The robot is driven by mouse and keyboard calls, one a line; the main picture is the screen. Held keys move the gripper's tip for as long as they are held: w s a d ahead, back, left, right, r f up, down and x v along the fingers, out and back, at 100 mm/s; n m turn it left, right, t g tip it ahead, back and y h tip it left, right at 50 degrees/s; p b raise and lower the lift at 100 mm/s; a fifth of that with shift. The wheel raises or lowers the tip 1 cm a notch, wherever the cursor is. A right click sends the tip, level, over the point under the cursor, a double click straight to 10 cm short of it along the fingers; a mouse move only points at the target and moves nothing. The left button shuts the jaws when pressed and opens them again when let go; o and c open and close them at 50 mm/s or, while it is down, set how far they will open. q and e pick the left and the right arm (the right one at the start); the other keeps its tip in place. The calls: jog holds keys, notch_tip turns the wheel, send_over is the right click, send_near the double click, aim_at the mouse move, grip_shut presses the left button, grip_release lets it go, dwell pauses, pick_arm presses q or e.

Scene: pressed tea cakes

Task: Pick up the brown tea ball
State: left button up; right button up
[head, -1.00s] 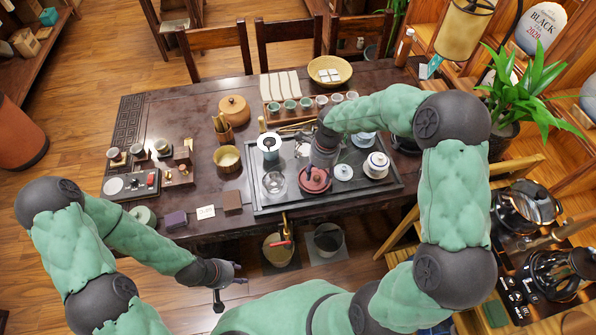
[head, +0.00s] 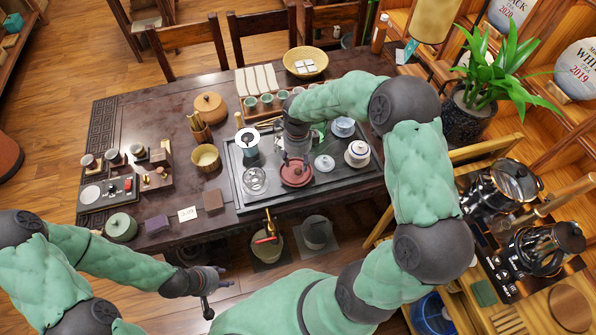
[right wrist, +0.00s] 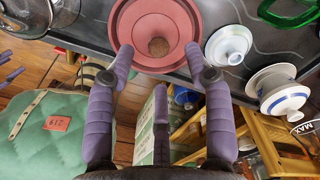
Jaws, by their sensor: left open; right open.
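The brown tea ball (right wrist: 159,47) shows in the right wrist view as a small rough ball at the centre of a round red clay vessel (right wrist: 150,20). In the head view the red vessel (head: 296,174) stands on the dark tea tray; the ball cannot be made out there. My right gripper (right wrist: 160,68) is open, its purple fingers spread at the vessel's near side, with the ball between and just beyond the fingertips. I cannot tell whether they touch the vessel. In the head view my right gripper (head: 294,158) is directly at the vessel. My left gripper (head: 215,284) is open and empty, in front of the table.
A white lidded cup (head: 358,153), a small white lid (head: 324,163) and a glass cup (head: 254,180) stand near the vessel on the tray (head: 240,202). Several small cups stand behind my right arm. The table's front left holds a green pot (head: 120,227) and small boxes.

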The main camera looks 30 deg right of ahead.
aim_at(298, 170)
jog(key=f, duration=0.3)
jog(key=f+b, duration=0.1)
jog(key=shift+s+f, duration=0.25)
jog(key=shift+f, duration=0.05)
jog(key=c, duration=0.8)
jog(key=shift+r, duration=0.1)
